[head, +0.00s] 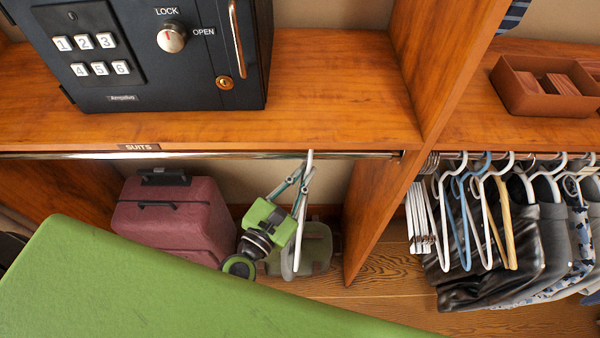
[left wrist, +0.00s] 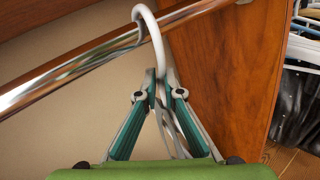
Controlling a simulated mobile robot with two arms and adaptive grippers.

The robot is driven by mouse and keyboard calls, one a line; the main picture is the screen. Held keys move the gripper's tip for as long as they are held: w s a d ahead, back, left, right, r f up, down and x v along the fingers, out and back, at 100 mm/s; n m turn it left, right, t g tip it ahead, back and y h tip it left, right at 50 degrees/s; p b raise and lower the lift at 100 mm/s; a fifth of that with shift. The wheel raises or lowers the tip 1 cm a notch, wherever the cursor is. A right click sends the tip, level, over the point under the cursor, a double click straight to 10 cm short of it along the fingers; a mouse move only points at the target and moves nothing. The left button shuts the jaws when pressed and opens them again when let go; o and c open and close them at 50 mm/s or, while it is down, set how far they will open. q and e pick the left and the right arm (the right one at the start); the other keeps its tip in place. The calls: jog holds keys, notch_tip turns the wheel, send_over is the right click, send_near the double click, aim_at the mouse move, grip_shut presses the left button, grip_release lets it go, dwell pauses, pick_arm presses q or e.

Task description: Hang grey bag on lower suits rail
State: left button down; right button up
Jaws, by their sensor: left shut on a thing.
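The lower suits rail (head: 200,155) is a chrome bar under the shelf labelled SUITS; it also crosses the left wrist view (left wrist: 60,75). A white hanger hook (head: 310,156) is at the rail near its right end. In the left wrist view the hook (left wrist: 154,27) arches across the rail; I cannot tell whether it bears weight there. My left gripper (head: 302,180) is shut on the hanger below the hook, its fingers (left wrist: 161,82) on both sides. A narrow pale shape (head: 289,258) hangs below, seen edge-on. A grey-green bag (head: 317,248) shows behind; whether it is joined to the hanger is unclear.
A dark safe (head: 160,60) stands on the shelf above. A maroon suitcase (head: 170,215) is below the rail at left. A wooden divider (head: 372,215) stands close right, with hangers and dark clothes (head: 520,240) beyond. The rail left of the hook is empty.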

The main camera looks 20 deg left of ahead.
pick_arm(q)
jog(key=shift+d, duration=0.1)
jog(key=c, duration=2.1)
grip_release()
pick_arm(e)
jog(key=shift+w+d, duration=0.35)
jog(key=shift+d, duration=0.2)
pick_arm(q)
jog(key=shift+s+f, duration=0.1)
pick_arm(e)
jog(key=shift+w, duration=0.15)
pick_arm(q)
jog(key=v, duration=1.1)
jog(key=shift+s, duration=0.35)
pick_arm(e)
jog(key=shift+a, duration=0.1)
jog(key=shift+s, duration=0.25)
